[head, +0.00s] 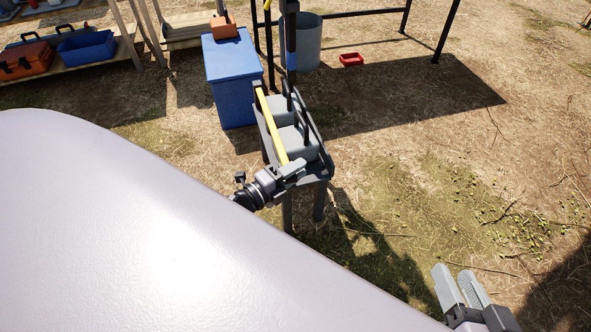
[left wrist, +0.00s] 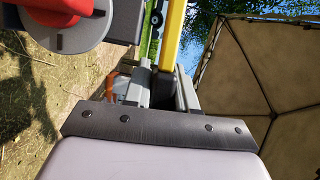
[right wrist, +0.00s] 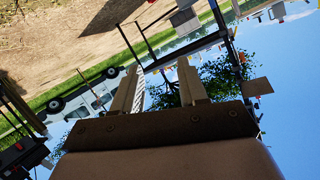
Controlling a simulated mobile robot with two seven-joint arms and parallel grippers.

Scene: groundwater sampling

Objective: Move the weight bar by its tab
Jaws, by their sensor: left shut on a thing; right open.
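The weight bar, a long yellow bar (head: 271,125), runs along the left side of a dark-framed stand (head: 318,175) in the head view. It also shows at the top of the left wrist view (left wrist: 174,30). My left gripper (head: 292,169) is at the bar's near end. In the left wrist view its fingers (left wrist: 162,88) are shut on a dark piece, seemingly the bar's tab, at the end of the yellow bar; the fingers hide most of it. My right gripper (head: 452,274) is open and empty at the lower right, far from the bar, and its parted fingers show in the right wrist view (right wrist: 160,75).
Grey blocks (head: 299,143) and dark uprights stand beside the bar. A blue bin (head: 230,75) with an orange box (head: 223,27) on it is behind, left of a grey barrel (head: 308,42). A red tray (head: 351,59) lies on the ground. Open ground lies to the right.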

